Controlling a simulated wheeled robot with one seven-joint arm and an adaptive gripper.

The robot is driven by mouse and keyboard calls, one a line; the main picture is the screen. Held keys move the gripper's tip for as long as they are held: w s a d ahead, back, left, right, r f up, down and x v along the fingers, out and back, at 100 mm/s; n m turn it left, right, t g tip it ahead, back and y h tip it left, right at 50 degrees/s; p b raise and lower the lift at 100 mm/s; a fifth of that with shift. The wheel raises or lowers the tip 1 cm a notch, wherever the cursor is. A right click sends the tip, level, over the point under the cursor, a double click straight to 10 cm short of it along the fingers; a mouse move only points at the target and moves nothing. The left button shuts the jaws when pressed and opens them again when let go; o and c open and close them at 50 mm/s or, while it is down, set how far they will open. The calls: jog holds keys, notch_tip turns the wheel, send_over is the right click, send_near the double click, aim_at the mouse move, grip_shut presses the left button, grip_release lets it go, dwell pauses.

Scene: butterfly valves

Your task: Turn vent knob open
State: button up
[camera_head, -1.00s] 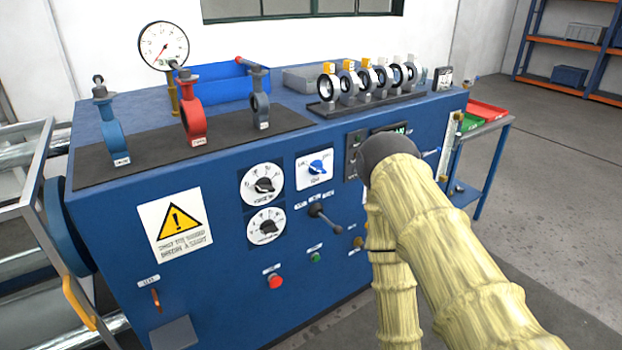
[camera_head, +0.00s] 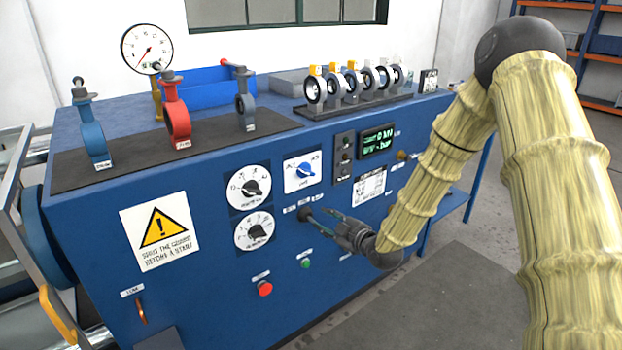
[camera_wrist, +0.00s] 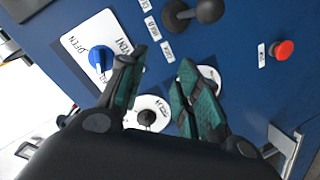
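The vent knob (camera_head: 303,171) is a blue rotary knob on a white plate on the front of the blue cabinet. It also shows in the wrist view as a blue knob (camera_wrist: 99,59), beside the words OPEN and VENT. My gripper (camera_head: 312,215) is low in front of the cabinet, below and slightly right of the vent plate. In the wrist view its two green-padded fingers (camera_wrist: 158,68) are spread apart with nothing between them. The blue knob lies just left of the left finger, outside the gap, and is not gripped. Contact cannot be told.
A black lever with a round head (camera_wrist: 191,14) sticks out beyond the fingertips. Two dial knobs (camera_head: 250,187) are left of the vent plate. A red button (camera_head: 265,288) and a green button (camera_head: 306,263) are below. A lit display (camera_head: 377,141) is at right.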

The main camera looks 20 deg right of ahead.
aim_at(310, 174)
jog(key=w+d+r+n+t+y, duration=0.1)
jog(key=w+d+r+n+t, duration=0.2)
jog(key=r, duration=0.6)
jog(key=shift+g, duration=0.4)
jog(key=x, duration=0.4)
jog(key=p+x, duration=0.1)
jog(key=x, duration=0.6)
jog(key=shift+w+a+f, duration=0.15)
jog(key=shift+w+a, duration=0.05)
jog(key=shift+a, duration=0.15)
grip_shut()
